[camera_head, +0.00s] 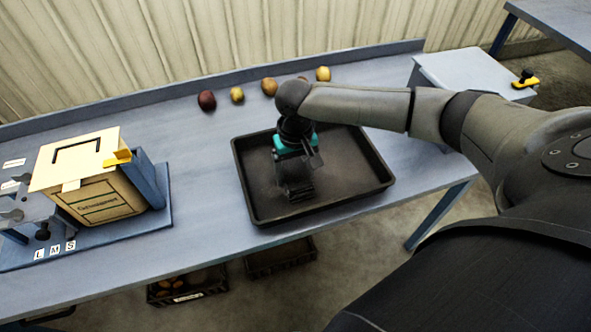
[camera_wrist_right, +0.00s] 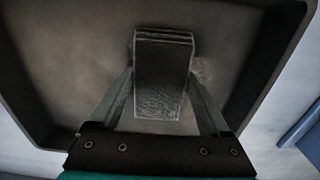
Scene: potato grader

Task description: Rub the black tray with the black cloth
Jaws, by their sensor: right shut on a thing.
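The black tray (camera_head: 350,200) lies on the grey-blue table, right of the middle in the head view. Its dark floor and rim also fill most of the right wrist view (camera_wrist_right: 60,60). My right gripper (camera_head: 297,180) reaches down into the tray from above. It is shut on the folded black cloth (camera_wrist_right: 162,75), which sits between its two fingers. In the head view the cloth (camera_head: 299,191) shows dark below the fingers, over the left part of the tray. I cannot tell whether the cloth touches the tray floor. My left gripper is not in view.
Several potatoes (camera_head: 237,95) lie in a row behind the tray. A cardboard box (camera_head: 105,200) stands on a blue stand at the left. A pale box (camera_head: 470,72) with a yellow-and-black item (camera_head: 526,80) is at the right. Crates (camera_head: 280,258) sit below the table. The table between stand and tray is clear.

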